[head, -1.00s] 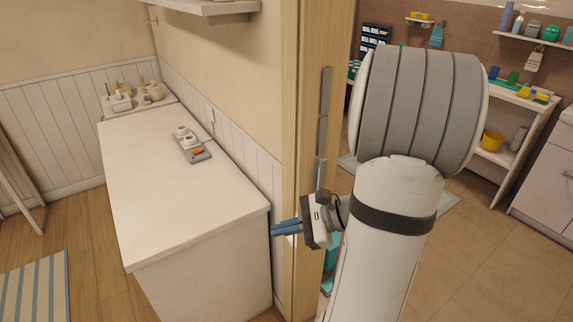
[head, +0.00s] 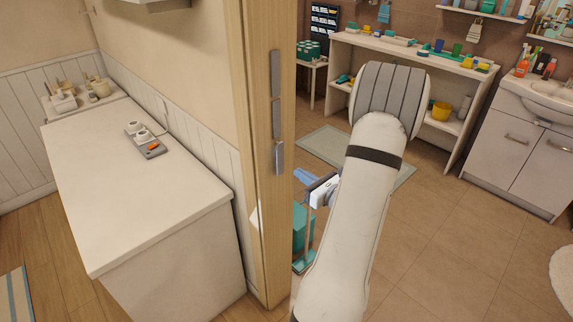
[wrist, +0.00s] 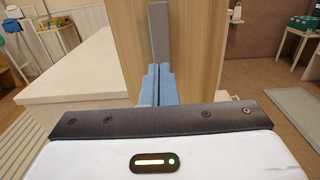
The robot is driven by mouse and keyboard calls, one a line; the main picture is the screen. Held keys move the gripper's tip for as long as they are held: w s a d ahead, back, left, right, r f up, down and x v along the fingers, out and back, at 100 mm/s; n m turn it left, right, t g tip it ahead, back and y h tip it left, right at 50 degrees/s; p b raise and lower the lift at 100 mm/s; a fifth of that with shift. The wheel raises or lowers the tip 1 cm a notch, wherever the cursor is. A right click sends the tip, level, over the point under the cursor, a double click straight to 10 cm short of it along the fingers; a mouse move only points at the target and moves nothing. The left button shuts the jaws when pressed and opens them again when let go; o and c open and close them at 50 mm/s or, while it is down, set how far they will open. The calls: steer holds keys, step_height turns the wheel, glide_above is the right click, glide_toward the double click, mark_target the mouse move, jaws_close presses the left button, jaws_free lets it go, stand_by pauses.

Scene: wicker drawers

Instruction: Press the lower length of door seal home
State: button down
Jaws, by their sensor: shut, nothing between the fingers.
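Grey seal strips run down the edge of the wooden door post in the head view: an upper length (head: 275,75) and a lower length (head: 278,150), whose bottom part looks paler. My gripper (head: 297,172) is shut and empty, its blue fingers pointing left just right of the post, about level with the strip's lower end. In the wrist view the shut fingers (wrist: 157,75) point at the post, and a grey strip (wrist: 158,32) shows straight above their tips. The fingers hide what lies behind them. I cannot tell whether they touch the post.
A teal bin (head: 300,228) stands behind the post. Open tiled floor (head: 450,240) lies to the right, before a shelf unit and washbasin cabinet (head: 515,150).

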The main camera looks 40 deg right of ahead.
mark_target(281, 161)
steer(key=w, duration=0.4)
steer(key=w+p, duration=0.1)
steer(key=w, duration=0.1)
steer(key=shift+w+a, duration=0.2)
steer(key=shift+a, duration=0.1)
steer(key=shift+d, duration=0.1)
